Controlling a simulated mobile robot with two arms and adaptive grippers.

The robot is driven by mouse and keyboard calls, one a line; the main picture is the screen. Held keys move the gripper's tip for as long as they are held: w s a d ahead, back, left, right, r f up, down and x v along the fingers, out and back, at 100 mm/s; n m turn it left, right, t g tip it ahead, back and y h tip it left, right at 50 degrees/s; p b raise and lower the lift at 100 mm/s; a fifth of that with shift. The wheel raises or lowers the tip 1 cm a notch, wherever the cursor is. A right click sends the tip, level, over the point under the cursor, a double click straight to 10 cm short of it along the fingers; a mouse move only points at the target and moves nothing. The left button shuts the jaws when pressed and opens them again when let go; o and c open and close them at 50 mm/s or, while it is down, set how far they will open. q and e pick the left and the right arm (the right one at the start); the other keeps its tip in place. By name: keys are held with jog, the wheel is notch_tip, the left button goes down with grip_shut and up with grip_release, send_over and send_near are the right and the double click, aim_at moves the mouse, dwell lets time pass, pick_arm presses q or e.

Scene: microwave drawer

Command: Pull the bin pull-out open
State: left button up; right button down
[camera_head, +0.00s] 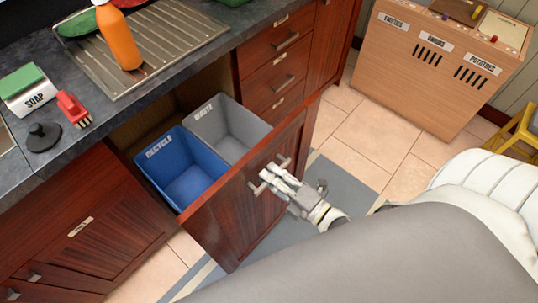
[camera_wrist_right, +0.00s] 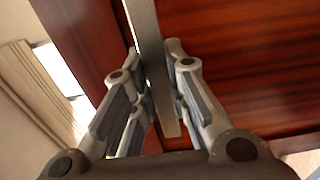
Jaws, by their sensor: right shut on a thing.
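The bin pull-out (camera_head: 245,205) is a dark red-brown wooden front standing well out from the cabinet. Behind its front sit a blue recycle bin (camera_head: 178,168) and a grey waste bin (camera_head: 230,127), both looking empty. A metal bar handle (camera_head: 284,161) is on the front. My right gripper (camera_head: 268,181) is at this handle, shut on it. In the right wrist view the handle bar (camera_wrist_right: 150,60) runs between the two fingers (camera_wrist_right: 160,95). My left gripper is not in view.
The counter (camera_head: 190,75) holds a soap box (camera_head: 28,92), a red brush (camera_head: 73,108), a dark stopper (camera_head: 43,136) and an orange bottle (camera_head: 118,40). A wooden sorting box (camera_head: 437,65) and yellow stool (camera_head: 522,130) stand right. A grey mat (camera_head: 345,183) lies on tiled floor.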

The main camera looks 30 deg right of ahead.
jog(key=c, duration=1.4)
grip_release()
jog(key=v, duration=1.2)
